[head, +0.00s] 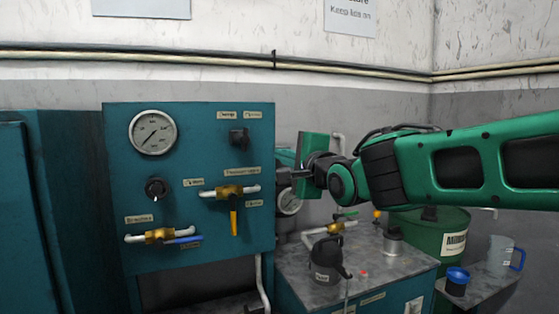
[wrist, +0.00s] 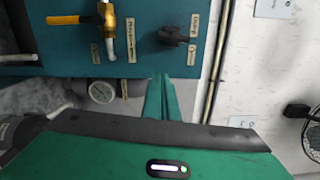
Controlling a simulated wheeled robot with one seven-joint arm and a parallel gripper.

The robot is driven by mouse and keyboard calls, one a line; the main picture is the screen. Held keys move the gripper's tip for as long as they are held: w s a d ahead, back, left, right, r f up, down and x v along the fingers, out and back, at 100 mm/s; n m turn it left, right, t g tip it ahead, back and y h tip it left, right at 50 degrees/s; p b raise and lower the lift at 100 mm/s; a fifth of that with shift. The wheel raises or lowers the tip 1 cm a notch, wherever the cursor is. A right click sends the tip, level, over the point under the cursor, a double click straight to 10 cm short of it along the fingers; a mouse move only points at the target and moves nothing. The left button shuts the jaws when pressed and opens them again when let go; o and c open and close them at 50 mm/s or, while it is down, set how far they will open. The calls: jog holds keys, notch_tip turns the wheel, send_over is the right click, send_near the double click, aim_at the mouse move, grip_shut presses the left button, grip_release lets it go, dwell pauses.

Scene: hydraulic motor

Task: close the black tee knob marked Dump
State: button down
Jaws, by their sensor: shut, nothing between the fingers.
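A black knob (head: 239,137) with a tee-like shape sits at the upper right of the teal panel, below two small labels too blurred to read. It also shows in the wrist view (wrist: 171,35), sticking out from the panel between labels. I cannot confirm the word Dump on it. My gripper (head: 285,158) is right of the panel's right edge, to the right of and slightly lower than the knob, and not touching it. In the wrist view, my green gripper fingers (wrist: 157,80) are together and empty, with the knob just beyond their tips.
The panel also carries a gauge (head: 153,132), a round black selector (head: 156,189), a yellow-handled valve (head: 233,205) and a blue-handled valve (head: 163,236). A black can (head: 328,262) stands on the bench below my arm. A green drum (head: 437,238) stands farther right.

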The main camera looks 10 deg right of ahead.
aim_at(245, 139)
jog(key=w+a, duration=0.6)
jog(key=shift+w+a+r, duration=0.2)
jog(key=shift+w+r, duration=0.05)
jog(key=shift+w, duration=0.05)
